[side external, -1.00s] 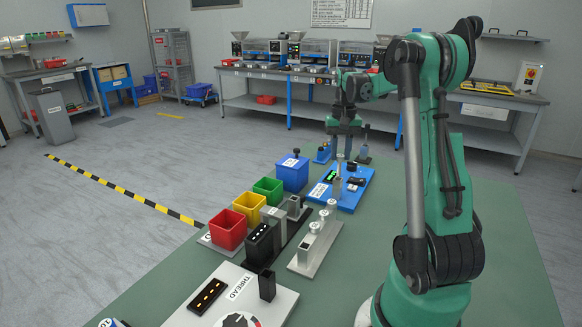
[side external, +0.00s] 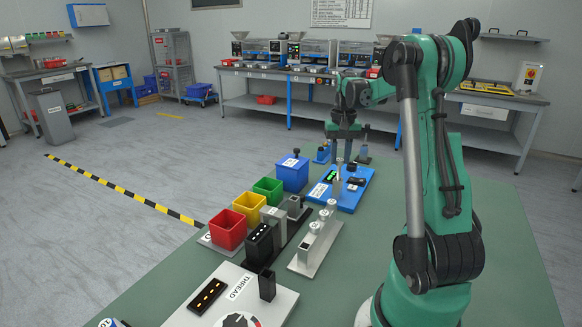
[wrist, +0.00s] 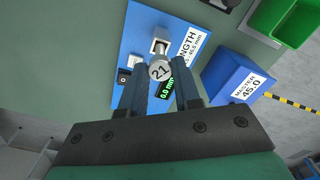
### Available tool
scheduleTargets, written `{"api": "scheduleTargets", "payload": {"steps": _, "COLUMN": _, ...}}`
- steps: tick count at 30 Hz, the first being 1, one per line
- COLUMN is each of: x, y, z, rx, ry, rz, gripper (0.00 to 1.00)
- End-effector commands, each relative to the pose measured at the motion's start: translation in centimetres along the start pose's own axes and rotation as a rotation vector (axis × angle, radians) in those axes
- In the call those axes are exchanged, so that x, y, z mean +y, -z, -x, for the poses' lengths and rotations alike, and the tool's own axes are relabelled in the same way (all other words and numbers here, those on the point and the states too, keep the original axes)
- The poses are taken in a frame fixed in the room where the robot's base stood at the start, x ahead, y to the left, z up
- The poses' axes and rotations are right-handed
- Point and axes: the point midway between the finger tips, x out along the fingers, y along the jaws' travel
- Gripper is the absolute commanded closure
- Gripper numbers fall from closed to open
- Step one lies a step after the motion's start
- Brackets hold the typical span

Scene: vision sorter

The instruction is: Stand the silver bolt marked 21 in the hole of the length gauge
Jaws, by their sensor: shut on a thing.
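The silver bolt marked 21 (wrist: 159,71) shows its round numbered head in the wrist view, between the blue-grey fingers of my gripper (wrist: 166,66). My gripper is shut on it and also shows in the side view (side external: 346,148), pointing down over the length gauge. The length gauge is a blue plate (wrist: 128,48) with a white LENGTH label and a green display reading 0.0 mm. A silver square block (wrist: 160,46) on the plate shows just past the bolt head. The bolt's lower end and the hole are hidden, so I cannot tell whether they meet.
A blue box marked MASTER 45.0 (wrist: 238,84) stands beside the gauge. Green (side external: 268,189), yellow (side external: 248,207) and red (side external: 227,230) bins stand nearer the camera. A grey rack with bolts (side external: 316,240) and the THREAD plate (side external: 270,300) lie in front. The table's right side is clear.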

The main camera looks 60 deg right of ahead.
Motion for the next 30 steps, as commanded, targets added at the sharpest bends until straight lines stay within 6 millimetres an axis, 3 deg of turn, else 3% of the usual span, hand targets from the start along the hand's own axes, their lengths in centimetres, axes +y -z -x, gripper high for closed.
{"api": "scheduleTargets", "payload": {"steps": 30, "x": 0.0, "y": 0.0, "z": -2.4, "rx": 0.0, "ry": 0.0, "rz": 0.0, "gripper": 1.0}}
